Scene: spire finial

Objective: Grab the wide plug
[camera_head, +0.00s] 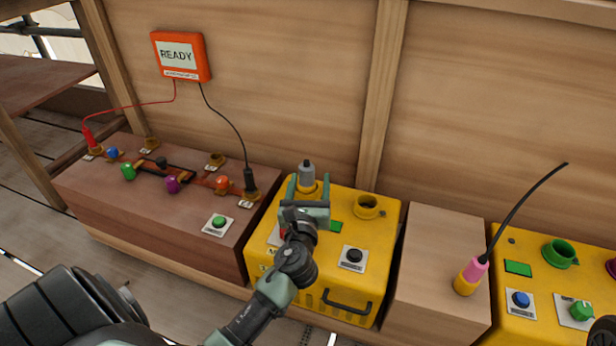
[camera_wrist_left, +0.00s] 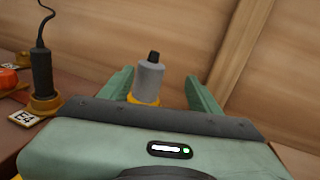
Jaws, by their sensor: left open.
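A grey cylindrical plug (camera_head: 307,172) with a dark tip stands upright in a yellow socket on the left yellow box (camera_head: 385,252). It also shows in the left wrist view (camera_wrist_left: 149,80), between the two green fingers. My left gripper (camera_head: 307,184) is open, with one finger on each side of the grey plug. I see gaps between the plug and the fingers in the wrist view. A pink plug (camera_head: 477,270) with a black cable stands in a yellow holder on the wooden block at the right. My right gripper is not clearly seen.
An empty yellow socket (camera_head: 367,206) and a black button (camera_head: 353,256) are on the same box. A wooden bench (camera_head: 160,215) at left carries coloured knobs and a black plug (camera_head: 250,182) with a cable to the READY display (camera_head: 180,56). A second yellow box (camera_head: 540,245) stands at right.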

